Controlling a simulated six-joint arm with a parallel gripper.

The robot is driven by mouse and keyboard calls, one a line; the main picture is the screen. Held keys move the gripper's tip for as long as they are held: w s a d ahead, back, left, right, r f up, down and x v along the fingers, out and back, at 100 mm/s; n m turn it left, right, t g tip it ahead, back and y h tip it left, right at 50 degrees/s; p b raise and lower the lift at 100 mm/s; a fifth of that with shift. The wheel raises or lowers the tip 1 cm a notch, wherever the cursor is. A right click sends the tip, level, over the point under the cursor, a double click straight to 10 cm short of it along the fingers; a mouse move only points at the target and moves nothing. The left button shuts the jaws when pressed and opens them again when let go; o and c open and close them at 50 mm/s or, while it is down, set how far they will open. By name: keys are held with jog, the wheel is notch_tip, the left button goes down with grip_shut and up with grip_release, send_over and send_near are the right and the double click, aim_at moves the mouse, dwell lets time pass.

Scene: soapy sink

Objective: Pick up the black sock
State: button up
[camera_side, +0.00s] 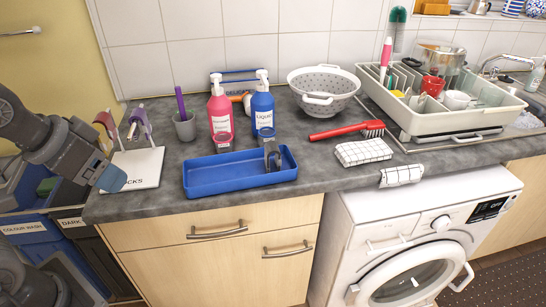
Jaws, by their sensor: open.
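I cannot make out a black sock for certain. A small dark grey item (271,154) stands at the right end of the blue tray (215,190); I cannot tell what it is. My gripper (111,178) is at the far left, over the counter's left end, in front of a white board (142,168) whose partly hidden lettering ends in "CKS". Its jaws are open, and I see nothing held. The gripper and arm hide part of the board and the bins behind.
Bins marked "COLOUR WASH" (24,228) and "DARK" (72,222) stand left of the counter. Pink (220,118) and blue (262,108) bottles stand behind the tray. A red brush (345,130), checked cloth (362,152), colander (322,84) and dish rack (440,120) are to the right.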

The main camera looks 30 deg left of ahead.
jog(key=w+d+r+n, duration=0.1)
jog(key=w+r+n, duration=0.1)
jog(key=w+r, duration=0.35)
jog(key=n+g+y, duration=0.2)
jog(key=n+y, duration=0.1)
jog(key=n, duration=0.4)
send_over(275, 151)
jog(key=s+d, duration=0.3)
notch_tip(275, 151, down, 10)
jog(key=r, duration=0.1)
jog(key=x, duration=0.9)
jog(key=shift+a+r, duration=0.1)
jog(key=shift+a+x, duration=0.15)
jog(key=shift+x, duration=1.15)
jog(key=shift+a+x, duration=0.15)
jog(key=shift+x, duration=1.2)
jog(key=shift+s, duration=0.1)
jog(key=shift+c, duration=0.3)
jog(key=shift+r, duration=0.1)
jog(key=c, duration=0.9)
